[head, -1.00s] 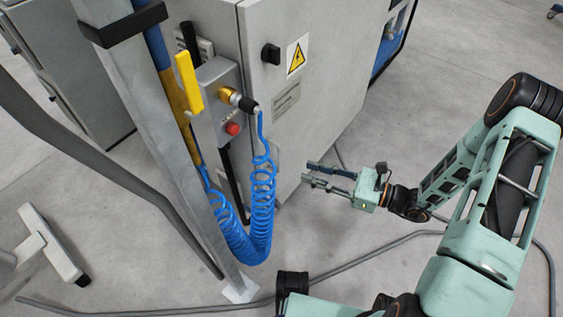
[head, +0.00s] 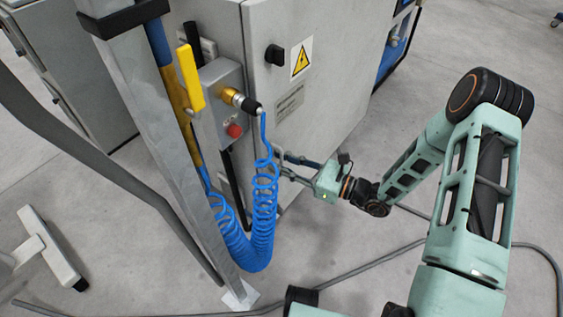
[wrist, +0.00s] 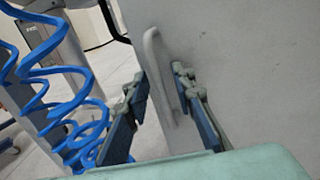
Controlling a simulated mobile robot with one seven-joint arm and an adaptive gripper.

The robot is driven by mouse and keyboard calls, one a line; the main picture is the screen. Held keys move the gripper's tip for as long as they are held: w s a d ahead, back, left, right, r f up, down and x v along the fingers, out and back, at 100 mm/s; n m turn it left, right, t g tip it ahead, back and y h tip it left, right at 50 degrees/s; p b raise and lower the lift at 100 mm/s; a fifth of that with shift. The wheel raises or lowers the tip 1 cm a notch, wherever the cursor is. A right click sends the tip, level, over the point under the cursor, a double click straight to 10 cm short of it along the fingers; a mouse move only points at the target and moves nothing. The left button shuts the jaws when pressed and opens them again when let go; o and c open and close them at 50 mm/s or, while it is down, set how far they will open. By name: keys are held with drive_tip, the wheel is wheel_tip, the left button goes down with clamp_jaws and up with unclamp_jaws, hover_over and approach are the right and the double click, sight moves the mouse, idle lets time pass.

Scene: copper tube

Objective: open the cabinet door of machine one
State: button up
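The grey cabinet door (head: 330,100) of the machine stands closed in the head view, with a black knob (head: 274,54) and a yellow warning sign. Its pale bar handle (wrist: 155,60) rises in the middle of the wrist view; in the head view it is mostly hidden by my gripper and the hose. My gripper (head: 282,165) is at the lower part of the door. In the wrist view its blue-padded fingers (wrist: 160,82) are open, one on each side of the handle's lower part. I cannot tell whether either finger touches it.
A coiled blue hose (head: 262,215) hangs just left of my gripper. A grey post (head: 165,150) and a control box with a red button (head: 234,131) stand left of the door. A grey cable (head: 420,245) lies on the floor.

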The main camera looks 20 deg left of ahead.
clamp_jaws()
drive_tip(key=shift+d, duration=0.1)
idle(0.4)
